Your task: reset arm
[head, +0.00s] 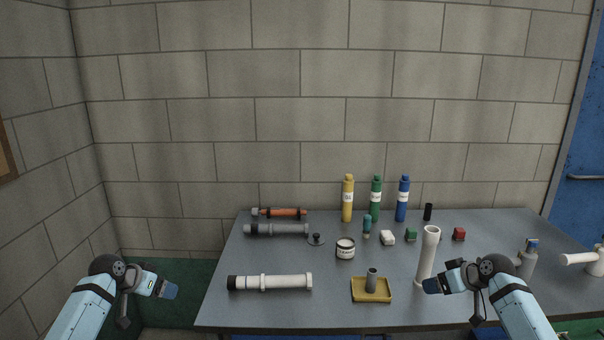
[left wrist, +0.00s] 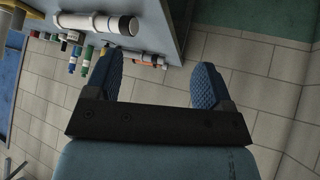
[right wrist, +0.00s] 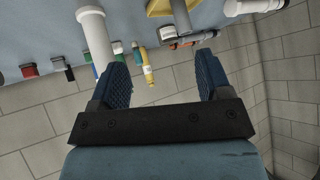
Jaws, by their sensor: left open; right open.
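My left gripper (head: 166,289) is to the left of the table, over the green floor, apart from everything. In the left wrist view my left gripper (left wrist: 156,85) has its two blue fingers wide apart with nothing between them. My right gripper (head: 432,286) is over the front right of the table, close to the upright white pipe (head: 427,256); whether they touch is unclear. In the right wrist view my right gripper (right wrist: 162,80) has its fingers spread and empty, and the white pipe (right wrist: 95,35) shows beyond the left finger.
On the grey table (head: 330,308) lie a white pipe (head: 270,282), a grey pipe (head: 276,230) and a yellow tray (head: 371,297). A jar (head: 345,249) and yellow (head: 347,200), green (head: 375,201) and blue (head: 402,200) bottles stand further back. A block wall closes the back.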

